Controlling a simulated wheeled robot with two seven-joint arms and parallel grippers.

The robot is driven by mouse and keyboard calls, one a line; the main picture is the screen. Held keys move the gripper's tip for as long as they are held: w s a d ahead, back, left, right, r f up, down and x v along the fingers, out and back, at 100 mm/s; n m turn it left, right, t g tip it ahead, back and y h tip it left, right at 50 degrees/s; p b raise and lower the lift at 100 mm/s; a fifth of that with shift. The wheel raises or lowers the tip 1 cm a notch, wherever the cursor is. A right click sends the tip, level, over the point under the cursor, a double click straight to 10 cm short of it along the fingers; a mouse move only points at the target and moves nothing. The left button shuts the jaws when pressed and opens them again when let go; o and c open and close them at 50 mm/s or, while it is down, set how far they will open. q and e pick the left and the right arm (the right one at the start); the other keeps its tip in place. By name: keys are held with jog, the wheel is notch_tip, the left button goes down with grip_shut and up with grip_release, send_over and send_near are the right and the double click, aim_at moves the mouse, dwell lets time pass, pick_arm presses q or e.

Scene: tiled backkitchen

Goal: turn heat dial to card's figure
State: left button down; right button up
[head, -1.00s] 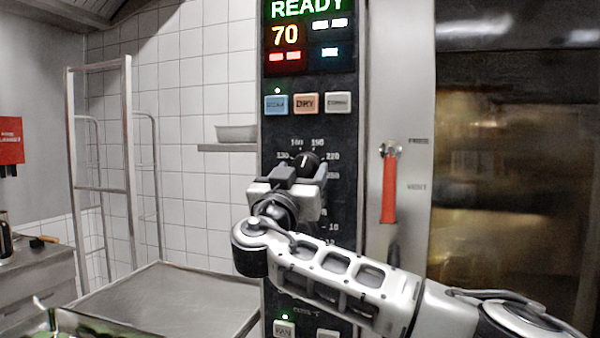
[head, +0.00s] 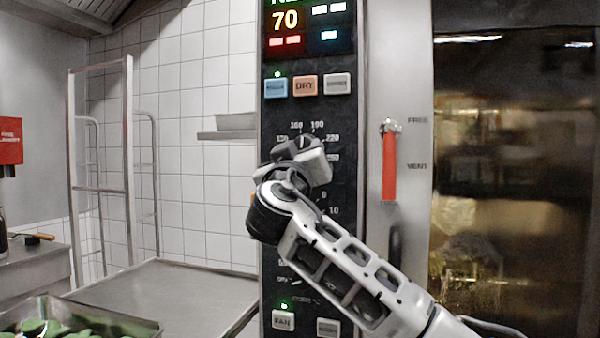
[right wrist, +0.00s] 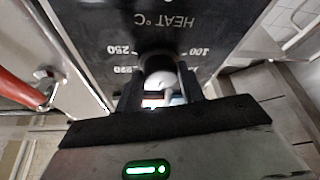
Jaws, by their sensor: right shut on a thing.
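My right gripper (head: 300,160) is at the heat dial on the black control panel (head: 340,235), its wrist tilted. It hides most of the dial in the head view. In the right wrist view the dial (right wrist: 158,68) sits between the two dark fingers, and the gripper (right wrist: 160,88) is shut on it. The printed HEAT °C label and figures 100, 220 and 250 show upside down around it. In the head view 160, 190 and 220 show above and beside the gripper. The dial's pointer cannot be read. I see no figure card. My left gripper is not in view.
A lit display (head: 310,25) reads 70 above three buttons. A red-handled lever (head: 389,165) hangs right of the panel, beside the glass oven door (head: 515,190). A steel counter (head: 165,295) and a tray of green food (head: 150,325) stand at lower left.

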jog(key=n+y+p, duration=0.1)
jog(key=n+p, duration=0.2)
jog(key=r+n+g+y+p, duration=0.1)
jog(key=n+y+p, duration=0.1)
jog(key=n, duration=0.2)
jog(key=n+y+p, duration=0.1)
jog(key=n+p, duration=0.2)
jog(key=shift+s+d+r+n+g+y+p, duration=0.1)
jog(key=shift+d+r+n+g+y+p, duration=0.05)
jog(key=shift+d+n+g+y+p, duration=0.2)
jog(key=shift+n+p, duration=0.55)
jog(key=shift+p, duration=0.15)
jog(key=shift+n+g+p, duration=0.25)
jog(key=shift+n+p, duration=0.25)
jog(key=shift+p, duration=0.15)
jog(key=n+p, duration=0.2)
jog(key=p, duration=0.1)
jog(key=shift+d+g+y, duration=0.1)
jog(key=shift+g+y, duration=0.15)
jog(key=shift+g, duration=0.15)
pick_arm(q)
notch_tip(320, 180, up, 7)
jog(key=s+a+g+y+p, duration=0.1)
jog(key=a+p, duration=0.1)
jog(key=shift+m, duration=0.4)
pick_arm(e)
jog(key=shift+n+g, duration=0.3)
jog(key=shift+n, duration=0.6)
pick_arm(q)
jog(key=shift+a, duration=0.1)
